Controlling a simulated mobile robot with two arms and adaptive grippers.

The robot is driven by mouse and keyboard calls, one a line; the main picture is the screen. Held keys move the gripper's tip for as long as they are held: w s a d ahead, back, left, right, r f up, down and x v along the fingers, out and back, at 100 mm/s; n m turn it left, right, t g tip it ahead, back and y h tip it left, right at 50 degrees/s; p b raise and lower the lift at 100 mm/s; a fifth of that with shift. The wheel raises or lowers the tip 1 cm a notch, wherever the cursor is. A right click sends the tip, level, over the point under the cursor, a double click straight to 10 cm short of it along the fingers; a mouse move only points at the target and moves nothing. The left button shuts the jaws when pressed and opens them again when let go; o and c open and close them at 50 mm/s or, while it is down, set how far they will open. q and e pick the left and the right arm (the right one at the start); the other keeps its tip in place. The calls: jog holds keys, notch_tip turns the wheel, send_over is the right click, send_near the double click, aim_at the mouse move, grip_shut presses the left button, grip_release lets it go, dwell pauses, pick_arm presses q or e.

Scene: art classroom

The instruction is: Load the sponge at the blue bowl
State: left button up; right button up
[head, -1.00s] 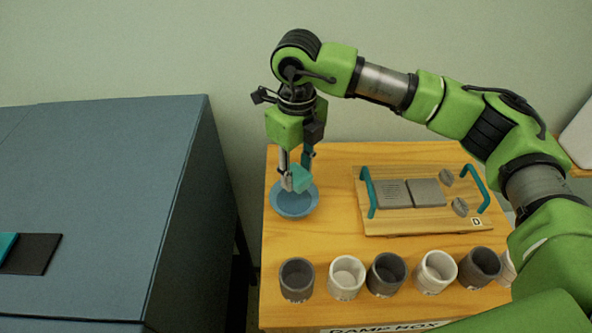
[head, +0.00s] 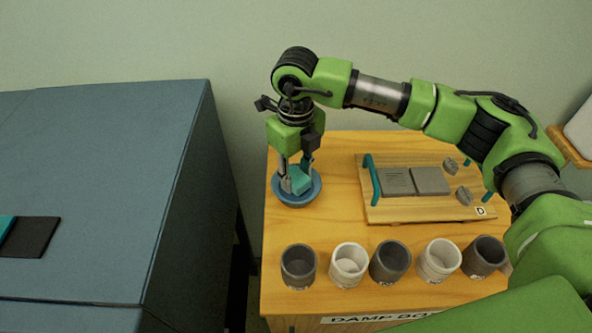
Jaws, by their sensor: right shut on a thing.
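The blue bowl (head: 297,201) stands at the back left of the wooden table. My right gripper (head: 293,186) points down at the bowl, its fingertips inside or just over the rim. It is shut on a teal sponge (head: 302,179), which sits at bowl height. Whether the sponge touches the bowl's bottom I cannot tell. The gripper hides part of the bowl's inside. My left gripper is not in view.
A wooden board (head: 425,208) with grey tiles and teal handles lies right of the bowl. A row of dark and white cups (head: 349,264) stands along the table's front. A large blue-grey cabinet (head: 110,180) is at the left, with a gap between.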

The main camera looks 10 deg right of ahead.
aim_at(296, 176)
dwell(0.7)
jog(key=shift+f+b, duration=0.5)
dwell(0.6)
jog(key=shift+s+f+b, duration=0.15)
jog(key=shift+b, duration=0.25)
dwell(1.3)
jog(key=shift+r+p, duration=0.4)
jog(key=shift+r, duration=0.45)
jog(key=shift+r+p, duration=1)
jog(key=shift+r, duration=1.8)
